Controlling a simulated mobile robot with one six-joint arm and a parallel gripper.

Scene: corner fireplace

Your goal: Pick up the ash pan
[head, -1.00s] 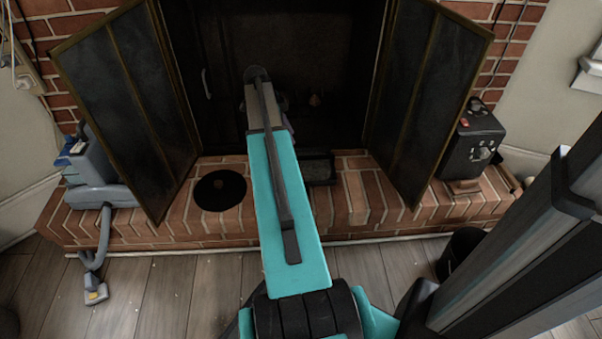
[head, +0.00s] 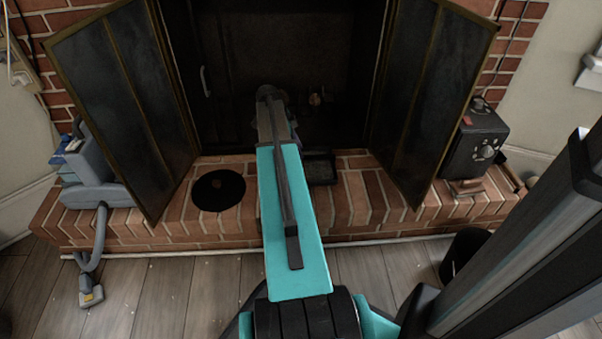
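A dark, shallow rectangular tray, which looks like the ash pan (head: 321,169), sits on the brick hearth at the front of the firebox opening. Its left end is partly covered by my teal arm. My arm reaches forward over the hearth, and its far end is at the firebox opening, up and left of the tray in the picture. My gripper is hidden behind the arm, so its fingers and anything between them do not show.
Open glass doors stand left (head: 118,100) and right (head: 428,95) of the firebox. A black disc (head: 218,189) lies on the hearth (head: 350,205). A grey vacuum-like device (head: 95,178) stands left, a dark box with knobs (head: 474,145) right. A black bin (head: 463,252) is on the floor.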

